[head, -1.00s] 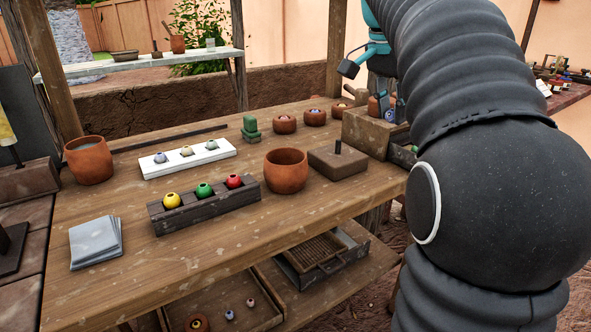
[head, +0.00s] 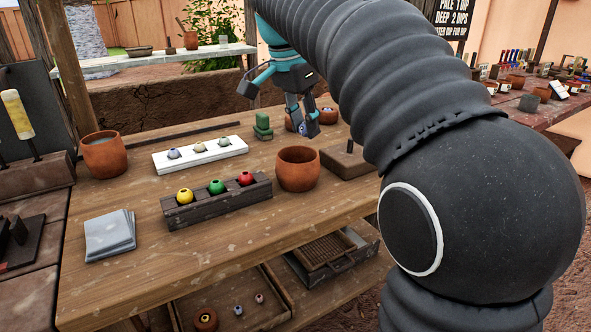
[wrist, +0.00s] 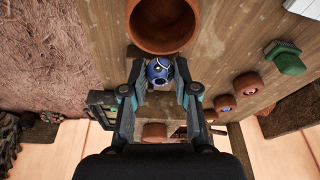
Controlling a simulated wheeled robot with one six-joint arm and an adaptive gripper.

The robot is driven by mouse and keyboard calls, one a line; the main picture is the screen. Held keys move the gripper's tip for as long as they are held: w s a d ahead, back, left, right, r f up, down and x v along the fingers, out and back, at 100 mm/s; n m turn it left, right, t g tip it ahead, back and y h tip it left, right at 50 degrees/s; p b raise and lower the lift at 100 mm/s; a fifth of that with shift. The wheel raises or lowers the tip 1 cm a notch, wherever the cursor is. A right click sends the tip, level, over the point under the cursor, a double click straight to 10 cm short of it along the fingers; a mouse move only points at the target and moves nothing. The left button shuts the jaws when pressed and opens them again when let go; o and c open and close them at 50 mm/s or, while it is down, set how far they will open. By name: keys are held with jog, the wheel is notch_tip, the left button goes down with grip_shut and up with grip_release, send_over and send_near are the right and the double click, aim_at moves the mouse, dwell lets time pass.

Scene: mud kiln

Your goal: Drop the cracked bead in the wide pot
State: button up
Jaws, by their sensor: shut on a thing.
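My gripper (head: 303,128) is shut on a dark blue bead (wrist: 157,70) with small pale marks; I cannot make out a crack. In the head view the gripper is over the back right of the workbench, behind a round terracotta pot (head: 297,176) with a wide open mouth. The wrist view shows that pot (wrist: 164,50) just beyond the bead, its opening facing the camera. The bead appears beside the near rim, not over the opening. Another terracotta pot (head: 104,158), holding greyish liquid, stands at the bench's back left.
A dark wooden rack (head: 217,206) holds yellow, green and red beads. A white tray (head: 200,154) holds pale beads. A wooden block (head: 347,160) with a peg is right of the round pot. Grey cloths (head: 110,235) lie front left.

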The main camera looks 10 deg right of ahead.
notch_tip(320, 180, down, 4)
jog(key=b, duration=0.3)
jog(key=o, duration=0.9)
jog(key=shift+o, duration=0.2)
jog(key=shift+v, duration=3.8)
jog(key=shift+s, duration=0.1)
